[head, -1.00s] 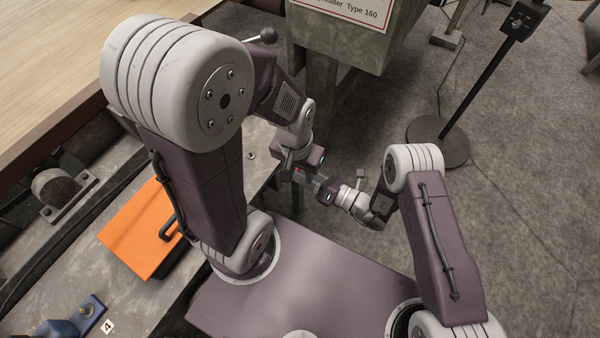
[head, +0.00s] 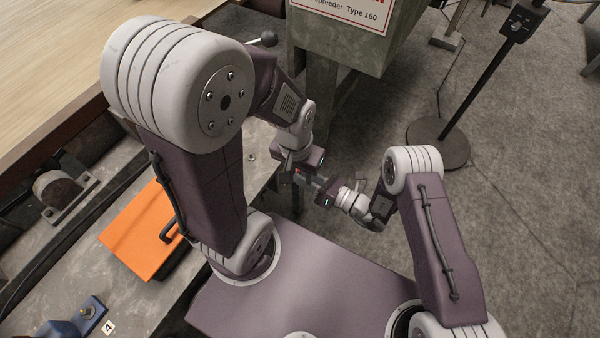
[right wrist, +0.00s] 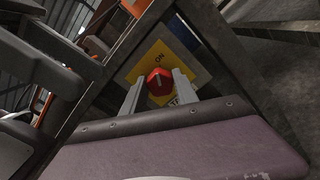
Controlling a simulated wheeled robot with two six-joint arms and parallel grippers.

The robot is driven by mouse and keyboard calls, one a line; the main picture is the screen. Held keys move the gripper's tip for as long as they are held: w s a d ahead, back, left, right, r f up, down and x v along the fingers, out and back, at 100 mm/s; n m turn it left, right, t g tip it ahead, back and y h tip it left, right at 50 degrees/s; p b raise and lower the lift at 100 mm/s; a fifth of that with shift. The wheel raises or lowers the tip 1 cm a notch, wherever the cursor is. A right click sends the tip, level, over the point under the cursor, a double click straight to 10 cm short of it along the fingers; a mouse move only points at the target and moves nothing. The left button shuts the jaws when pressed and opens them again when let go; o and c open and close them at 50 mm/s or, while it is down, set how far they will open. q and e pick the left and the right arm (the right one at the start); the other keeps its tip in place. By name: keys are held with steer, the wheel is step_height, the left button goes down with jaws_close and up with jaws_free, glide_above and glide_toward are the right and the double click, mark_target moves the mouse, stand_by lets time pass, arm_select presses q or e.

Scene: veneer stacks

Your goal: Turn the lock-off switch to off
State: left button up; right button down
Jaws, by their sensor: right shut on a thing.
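In the right wrist view, the lock-off switch has a red knob (right wrist: 159,82) on a yellow plate (right wrist: 146,63). "ON" is printed on the plate, with other lettering partly hidden near the knob. My right gripper (right wrist: 158,88) has one finger on each side of the knob and is shut on it. In the head view, my right gripper (head: 311,182) is small, close to my left gripper (head: 290,163). The left gripper's fingers are too small and dark to tell whether they are open. The switch cannot be made out clearly in the head view.
An orange panel (head: 145,230) lies on the grey bench at left, with a blue part (head: 62,328) below it. A grey-green machine housing with a sign (head: 345,9) stands behind the grippers. A post on a round base (head: 438,143) stands on open floor at right.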

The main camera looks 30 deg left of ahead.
steer(key=shift+s+n+p, duration=0.15)
steer(key=shift+n+p, duration=1)
steer(key=shift+n, duration=6.55)
steer(key=shift+f, duration=0.1)
steer(key=c, duration=0.9)
jaws_free()
steer(key=shift+c, duration=0.2)
steer(key=d+p, duration=0.1)
steer(key=d, duration=0.8)
steer(key=shift+s, duration=0.4)
